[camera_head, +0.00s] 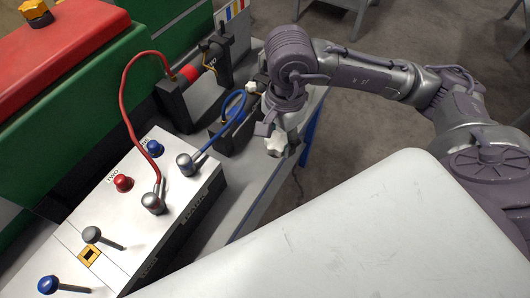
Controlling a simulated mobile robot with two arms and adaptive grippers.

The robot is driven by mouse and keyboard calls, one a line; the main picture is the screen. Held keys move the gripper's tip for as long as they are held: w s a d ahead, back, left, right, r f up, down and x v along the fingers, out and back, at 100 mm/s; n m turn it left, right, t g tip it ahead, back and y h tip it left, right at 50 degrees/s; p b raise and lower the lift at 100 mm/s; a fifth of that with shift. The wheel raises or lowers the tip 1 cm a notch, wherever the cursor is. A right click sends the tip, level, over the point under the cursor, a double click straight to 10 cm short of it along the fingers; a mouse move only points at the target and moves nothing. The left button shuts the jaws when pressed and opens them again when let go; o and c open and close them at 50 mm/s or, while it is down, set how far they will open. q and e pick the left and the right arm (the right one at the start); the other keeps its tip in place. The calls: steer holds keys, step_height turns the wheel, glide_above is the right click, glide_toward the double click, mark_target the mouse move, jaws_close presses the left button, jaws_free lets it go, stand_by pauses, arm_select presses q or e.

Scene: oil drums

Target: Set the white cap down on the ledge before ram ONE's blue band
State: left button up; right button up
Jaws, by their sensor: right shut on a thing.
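The white cap (277,144), a lobed knob, hangs below my right gripper (272,128), which is shut on it. The fingers are partly hidden by the wrist above. The cap appears over the outer part of the grey ledge (246,190); I cannot tell whether it touches. Ram ONE's blue band (237,114) shows just left of the gripper, on a dark block, partly covered by the blue hose and my arm. My left gripper is not in view.
A blue hose (222,124) and a red hose (126,88) arch from the white control box (150,200). Ram TWO's red band (190,73) is behind. Levers stand on the box. A large pale panel (370,235) fills the lower right. The ledge is bare nearer the front.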

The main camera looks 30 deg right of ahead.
steer(key=shift+s+d+f+m+b, duration=0.15)
steer(key=shift+f+m, duration=0.2)
steer(key=shift+m, duration=0.25)
steer(key=shift+s+d+f+m+b, duration=0.15)
steer(key=shift+f+m, duration=0.2)
steer(key=shift+m, duration=0.25)
steer(key=s+d+f+m+b, duration=0.1)
steer(key=d+f+m+b, duration=0.15)
steer(key=m, duration=0.85)
steer(key=s+d+f+m+b, duration=0.1)
steer(key=f+m+b, duration=0.3)
steer(key=m, duration=0.7)
steer(key=w+a+f, duration=0.1)
steer(key=w+f, duration=0.1)
steer(key=w, duration=0.1)
steer(key=w+a+f, duration=0.1)
steer(key=w+f, duration=0.2)
steer(key=w, duration=0.1)
steer(key=w+a+f+p, duration=0.1)
steer(key=w+f, duration=0.1)
steer(key=w, duration=0.2)
steer(key=shift+w+f, duration=0.1)
steer(key=shift+f, duration=0.1)
step_height(320, 180, down, 4)
steer(key=shift+r, duration=0.1)
